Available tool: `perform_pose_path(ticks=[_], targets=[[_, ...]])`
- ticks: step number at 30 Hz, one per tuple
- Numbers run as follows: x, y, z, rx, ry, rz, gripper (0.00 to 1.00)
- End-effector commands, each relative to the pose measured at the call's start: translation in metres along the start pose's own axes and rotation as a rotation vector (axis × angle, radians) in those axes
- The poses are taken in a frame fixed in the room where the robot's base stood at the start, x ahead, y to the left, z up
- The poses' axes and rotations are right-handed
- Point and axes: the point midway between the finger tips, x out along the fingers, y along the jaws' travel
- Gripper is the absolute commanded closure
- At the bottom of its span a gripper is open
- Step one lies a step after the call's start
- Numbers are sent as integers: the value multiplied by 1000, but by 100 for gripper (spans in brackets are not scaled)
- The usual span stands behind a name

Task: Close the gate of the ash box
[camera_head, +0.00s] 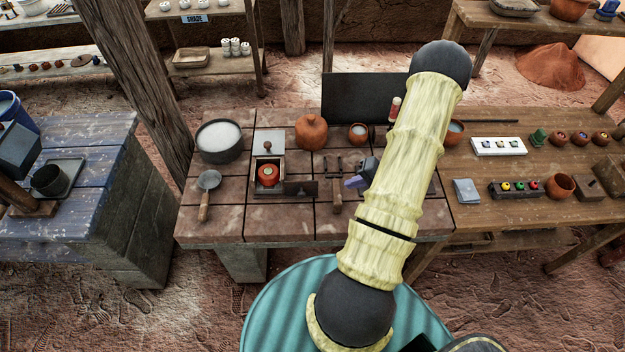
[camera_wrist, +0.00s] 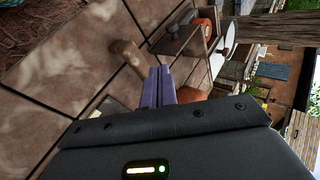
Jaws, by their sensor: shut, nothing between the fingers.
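The ash box (camera_head: 258,168) is a small open-topped box on the tiled table. A round red-orange thing (camera_head: 268,175) sits in it. A dark flat panel, which looks like its gate (camera_head: 301,188), stands out to the right of the box's front, so the front looks open. The box also shows at the top of the wrist view (camera_wrist: 211,45), turned on its side. My gripper (camera_head: 354,182) is to the right of the gate and apart from it. Its purple fingers (camera_wrist: 159,74) are together and empty.
A wooden fixture (camera_head: 336,180) stands between the gate and my gripper; a rounded wooden handle (camera_wrist: 125,54) shows near my fingers. My arm hides the table's right part.

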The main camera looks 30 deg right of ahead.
Motion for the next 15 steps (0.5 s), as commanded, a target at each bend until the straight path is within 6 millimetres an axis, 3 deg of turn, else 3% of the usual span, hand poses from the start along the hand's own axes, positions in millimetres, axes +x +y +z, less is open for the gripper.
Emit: perform_pose_path(ticks=[1, 3, 15], targets=[[-4, -18, 0, -36, -32, 38, 100], [-1, -26, -1, -72, -62, 76, 100], [4, -27, -2, -103, -86, 112, 100]])
